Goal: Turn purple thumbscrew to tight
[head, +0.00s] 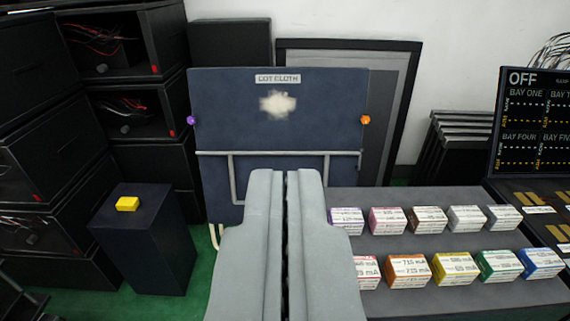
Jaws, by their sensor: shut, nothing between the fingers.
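The purple thumbscrew (191,120) is a small knob on the left edge of an upright dark blue panel (230,130) labelled "COT CLOTH". It is small in the picture, and I cannot tell how far it is turned. An orange thumbscrew (365,120) sits on the panel's right edge at the same height. My gripper (286,174) is shut and empty. It is in the lower middle, right of and below the purple thumbscrew, apart from it, and hides the panel's lower middle.
A grey shelf (400,297) with two rows of coloured, labelled boxes (408,270) is at right. A dark pedestal with a yellow block (127,204) stands at left. Dark cabinets (125,95) line the left. A display reading "OFF" (535,120) is at far right.

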